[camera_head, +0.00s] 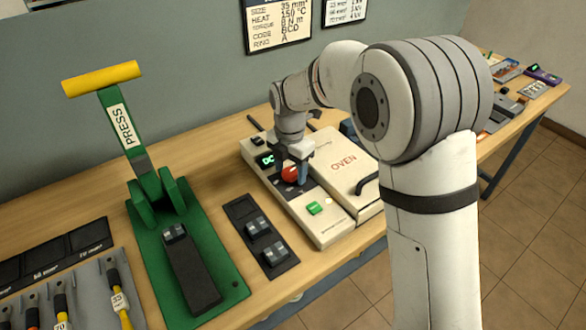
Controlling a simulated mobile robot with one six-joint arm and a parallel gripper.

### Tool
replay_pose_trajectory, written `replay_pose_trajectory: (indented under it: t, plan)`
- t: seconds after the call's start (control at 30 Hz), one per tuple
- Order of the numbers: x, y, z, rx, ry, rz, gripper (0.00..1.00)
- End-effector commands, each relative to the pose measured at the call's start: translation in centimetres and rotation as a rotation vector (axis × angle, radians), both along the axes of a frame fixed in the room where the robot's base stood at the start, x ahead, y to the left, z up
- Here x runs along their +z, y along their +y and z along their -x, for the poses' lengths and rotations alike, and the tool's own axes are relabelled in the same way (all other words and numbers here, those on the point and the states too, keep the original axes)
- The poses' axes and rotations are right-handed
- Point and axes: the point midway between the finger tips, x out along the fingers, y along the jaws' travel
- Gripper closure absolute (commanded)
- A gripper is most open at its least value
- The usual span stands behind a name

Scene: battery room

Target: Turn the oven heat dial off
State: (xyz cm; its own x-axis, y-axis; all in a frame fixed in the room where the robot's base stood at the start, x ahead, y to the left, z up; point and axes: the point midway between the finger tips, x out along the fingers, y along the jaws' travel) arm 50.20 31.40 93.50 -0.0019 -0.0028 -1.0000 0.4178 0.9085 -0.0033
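The cream oven (335,162) lies on the workbench, with red OVEN lettering on its lid. On its left control strip are a small green-lit display (265,160), a red round knob (290,174) that looks like the heat dial, and a green button (314,208). My gripper (293,168) points down at the red knob, with a blue-grey finger to either side of it. The fingers stand apart and partly hide the knob. I cannot tell whether they touch or grip it. The knob's pointer and markings cannot be made out.
A green press (205,255) with a yellow-topped lever (110,80) stands left of the oven. A dark tray (262,238) with metal parts lies between them. Yellow-handled tools (120,300) lie front left. A black handle (366,186) sticks out at the oven's right. Wall charts (278,22) hang behind.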

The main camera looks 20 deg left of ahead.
Motion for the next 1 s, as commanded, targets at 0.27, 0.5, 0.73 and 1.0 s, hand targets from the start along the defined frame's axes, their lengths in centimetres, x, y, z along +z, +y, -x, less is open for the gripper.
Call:
replay_pose_trajectory:
  t: [0.27,0.5,0.73,1.0]
  plan:
    - [0.3,0.1,0.0,0.000,-0.002,-0.002,0.41]
    - [3.7,0.1,-0.1,0.000,-0.005,-0.004,0.41]
    - [7.0,0.1,0.0,0.000,-0.002,-0.002,0.41]
    - [7.9,0.0,0.0,0.000,0.000,-0.001,0.41]
